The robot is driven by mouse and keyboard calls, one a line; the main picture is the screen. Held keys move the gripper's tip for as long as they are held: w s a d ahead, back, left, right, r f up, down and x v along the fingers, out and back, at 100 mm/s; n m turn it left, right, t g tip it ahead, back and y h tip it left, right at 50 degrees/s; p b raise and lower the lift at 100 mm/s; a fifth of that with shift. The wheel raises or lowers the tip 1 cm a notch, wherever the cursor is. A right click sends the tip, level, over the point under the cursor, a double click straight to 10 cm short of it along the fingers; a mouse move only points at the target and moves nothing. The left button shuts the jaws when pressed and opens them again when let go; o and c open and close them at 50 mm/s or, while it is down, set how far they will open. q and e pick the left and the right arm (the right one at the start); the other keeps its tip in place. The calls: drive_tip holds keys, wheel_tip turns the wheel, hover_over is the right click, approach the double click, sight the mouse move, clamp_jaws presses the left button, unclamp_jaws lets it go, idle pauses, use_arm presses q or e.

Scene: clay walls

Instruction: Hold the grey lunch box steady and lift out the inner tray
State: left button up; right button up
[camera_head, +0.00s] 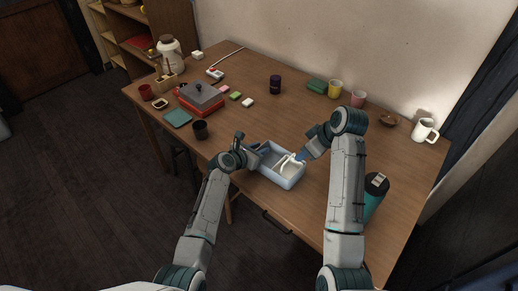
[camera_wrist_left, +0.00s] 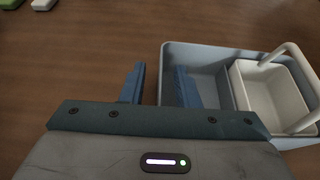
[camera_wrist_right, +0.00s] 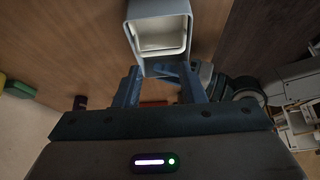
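The lunch box (camera_head: 268,174), pale blue-grey and open, stands upright on the table; it also shows in the left wrist view (camera_wrist_left: 205,52). The white inner tray (camera_wrist_left: 268,98), with a raised handle (camera_wrist_left: 294,50), sits in its right part. The left part is empty. My left gripper (camera_wrist_left: 158,88) is open, with one finger outside and one inside the box's left wall. My right gripper (camera_wrist_right: 160,88) is open near the tray's handle. In the right wrist view the pale tray (camera_wrist_right: 158,35) shows just beyond the fingers, and I cannot tell whether they touch it.
A teal bottle (camera_head: 374,198) stands right of my right forearm. A dark cup (camera_head: 200,130), a red box with a grey lid (camera_head: 202,98) and a dark jar (camera_head: 275,85) are farther left and back. Cups and a white mug (camera_head: 425,130) line the back right. The table's front edge is close.

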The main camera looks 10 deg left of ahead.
sight(291, 157)
use_arm(q)
drive_tip(key=shift+c, duration=0.2)
clamp_jaws()
use_arm(e)
drive_tip(key=c, duration=0.4)
drive_tip(key=w+a+r+m+g+h, duration=0.2)
drive_tip(key=w+m+h, duration=0.1)
drive_tip(key=m, duration=1.4)
drive_tip(key=shift+m, duration=0.3)
drive_tip(key=f, duration=0.4)
drive_tip(key=w+a+f, duration=0.1)
drive_tip(key=f, duration=0.3)
drive_tip(key=a+f, duration=0.1)
drive_tip(key=f, duration=0.3)
drive_tip(key=shift+w+a+f, duration=0.1)
drive_tip(key=shift+w+a, duration=0.05)
drive_tip(key=shift+w, duration=0.1)
